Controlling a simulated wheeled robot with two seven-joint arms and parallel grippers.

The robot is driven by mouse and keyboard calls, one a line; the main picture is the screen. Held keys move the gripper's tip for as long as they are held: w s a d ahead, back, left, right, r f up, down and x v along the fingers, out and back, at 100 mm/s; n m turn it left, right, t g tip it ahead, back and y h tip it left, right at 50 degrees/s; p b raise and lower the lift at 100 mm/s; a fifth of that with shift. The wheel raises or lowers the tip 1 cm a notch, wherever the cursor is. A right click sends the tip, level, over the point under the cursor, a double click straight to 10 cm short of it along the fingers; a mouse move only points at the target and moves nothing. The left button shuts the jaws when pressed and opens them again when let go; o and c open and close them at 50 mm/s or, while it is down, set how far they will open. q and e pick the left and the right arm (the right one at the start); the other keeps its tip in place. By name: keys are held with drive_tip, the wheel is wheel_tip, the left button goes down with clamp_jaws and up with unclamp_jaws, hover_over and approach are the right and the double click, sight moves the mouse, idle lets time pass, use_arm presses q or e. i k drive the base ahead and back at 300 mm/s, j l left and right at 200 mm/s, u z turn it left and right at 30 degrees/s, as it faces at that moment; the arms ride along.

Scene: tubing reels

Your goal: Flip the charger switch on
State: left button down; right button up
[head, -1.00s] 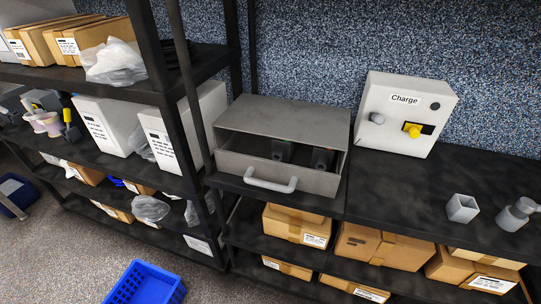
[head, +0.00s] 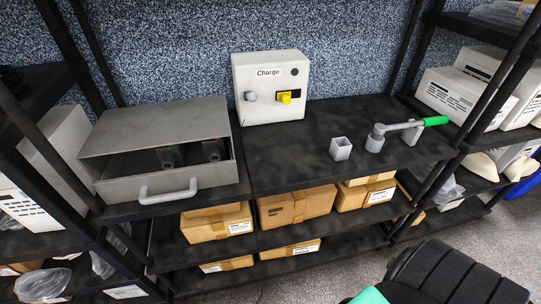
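The charger box (head: 270,103), white and labelled "Charge", stands upright at the back of the dark shelf top, against the blue speckled wall. Neither of my grippers is in view.
Left of the charger, a grey metal drawer unit (head: 165,125) stands partly open with dark devices inside. Right are a small grey square cup (head: 341,148) and a grey tool with a green handle (head: 435,121). A black chair-like object (head: 450,275) is at the lower right. Cardboard boxes (head: 295,206) fill the lower shelf.

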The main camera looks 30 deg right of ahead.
sight(249, 96)
drive_tip(key=k+l+z, duration=0.1)
drive_tip(key=k+z, duration=0.2)
drive_tip(key=k+l+z, duration=0.35)
drive_tip(key=i+l+u, duration=0.1)
drive_tip(key=u, duration=1.05)
drive_tip(key=l+u, duration=0.2)
drive_tip(key=l, duration=0.3)
drive_tip(key=k+l+u, duration=0.2)
drive_tip(key=l, duration=0.3)
drive_tip(key=l+u, duration=0.25)
drive_tip(key=l, duration=0.25)
drive_tip(key=k+l+u, duration=0.2)
drive_tip(key=l, duration=0.55)
drive_tip(key=k, duration=0.05)
